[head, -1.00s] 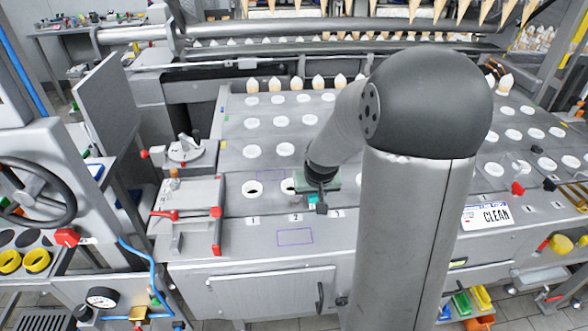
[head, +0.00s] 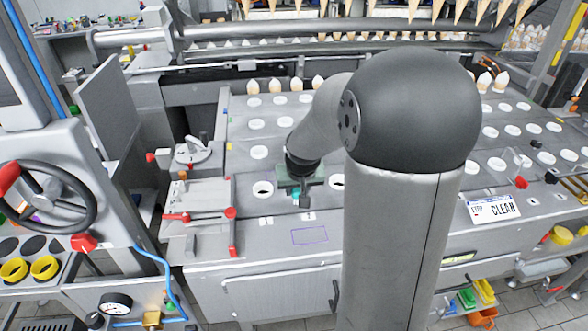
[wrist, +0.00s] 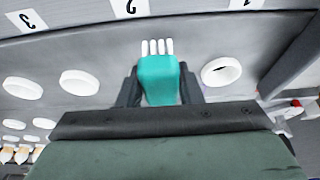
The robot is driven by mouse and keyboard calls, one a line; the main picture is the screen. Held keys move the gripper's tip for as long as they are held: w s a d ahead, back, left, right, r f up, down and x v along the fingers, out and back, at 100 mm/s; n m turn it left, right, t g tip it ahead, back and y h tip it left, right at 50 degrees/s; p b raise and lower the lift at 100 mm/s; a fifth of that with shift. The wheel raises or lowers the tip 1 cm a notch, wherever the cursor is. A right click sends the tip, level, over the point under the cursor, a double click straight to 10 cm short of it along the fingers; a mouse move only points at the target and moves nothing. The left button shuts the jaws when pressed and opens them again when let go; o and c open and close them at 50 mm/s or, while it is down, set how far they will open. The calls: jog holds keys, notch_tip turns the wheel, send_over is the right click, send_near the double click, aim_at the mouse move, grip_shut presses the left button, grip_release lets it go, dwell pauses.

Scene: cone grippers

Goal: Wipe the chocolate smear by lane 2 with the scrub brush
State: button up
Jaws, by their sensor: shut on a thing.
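My gripper (head: 303,198) is shut on a teal scrub brush (wrist: 158,80), whose white bristles (wrist: 157,47) point toward the lane labels in the wrist view. In the head view a little of the teal brush (head: 294,192) shows under the gripper. The brush is low over the lane plate, just behind the lane 2 label (wrist: 130,8). I cannot tell whether the bristles touch the plate. The brush and gripper cover the lane 2 hole. I see no chocolate smear in either view; it may be hidden beneath the brush or gripper.
White-rimmed holes stand on both sides, at lane 1 (wrist: 220,71) and lane 3 (wrist: 79,83). A red-handled fixture (head: 199,218) stands left of the lanes. A purple outline (head: 316,236) marks bare front ledge.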

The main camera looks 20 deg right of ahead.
jog(key=shift+s+d+r, duration=0.1)
jog(key=shift+s+r, duration=0.05)
jog(key=shift+r, duration=0.45)
jog(key=shift+r+p, duration=1.8)
jog(key=shift+r, duration=0.55)
